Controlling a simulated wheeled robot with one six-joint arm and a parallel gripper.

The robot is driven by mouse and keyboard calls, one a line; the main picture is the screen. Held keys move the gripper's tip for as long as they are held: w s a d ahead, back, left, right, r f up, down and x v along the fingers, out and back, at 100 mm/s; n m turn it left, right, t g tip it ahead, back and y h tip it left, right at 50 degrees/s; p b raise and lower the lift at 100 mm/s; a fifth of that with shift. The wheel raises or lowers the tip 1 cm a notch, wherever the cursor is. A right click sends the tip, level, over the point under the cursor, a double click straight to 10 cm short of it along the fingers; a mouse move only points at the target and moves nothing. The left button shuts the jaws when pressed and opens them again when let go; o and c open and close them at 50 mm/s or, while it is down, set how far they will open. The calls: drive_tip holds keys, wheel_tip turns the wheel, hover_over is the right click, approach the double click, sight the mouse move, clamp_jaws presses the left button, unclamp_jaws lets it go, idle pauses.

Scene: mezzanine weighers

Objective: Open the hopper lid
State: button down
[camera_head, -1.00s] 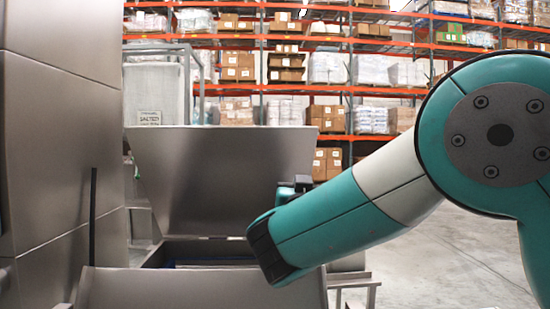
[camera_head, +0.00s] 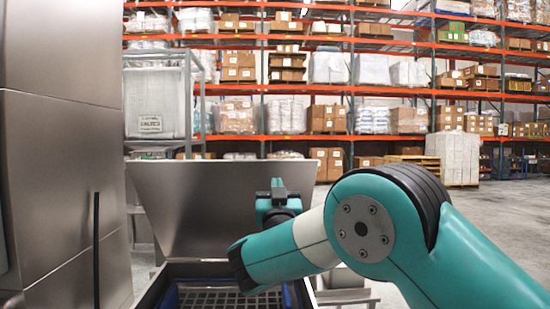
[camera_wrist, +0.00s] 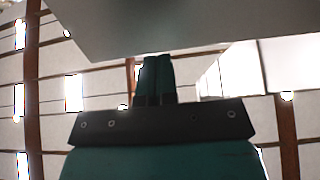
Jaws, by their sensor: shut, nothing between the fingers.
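The hopper lid (camera_head: 190,205) is a broad steel panel standing raised and tilted back behind the hopper opening in the head view. The hopper (camera_head: 158,287) lies open below it, with a dark grid (camera_head: 215,299) and a blue inner edge inside. My gripper (camera_head: 278,184) is in front of the lid's right part; I cannot tell whether it touches. In the wrist view my gripper (camera_wrist: 157,62) has its teal fingers together and empty, just below a pale grey panel (camera_wrist: 150,25) that looks like the lid. My forearm hides the hopper's right part.
A tall steel cabinet (camera_head: 60,150) stands close on the left. A framed bin (camera_head: 157,105) is behind the lid. Orange racks with boxes fill the back. Wrapped pallet goods (camera_head: 458,158) stand at the right, with open floor before them.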

sight(275, 169)
drive_tip(key=shift+p+x, duration=1.8)
drive_tip(key=shift+x, duration=0.5)
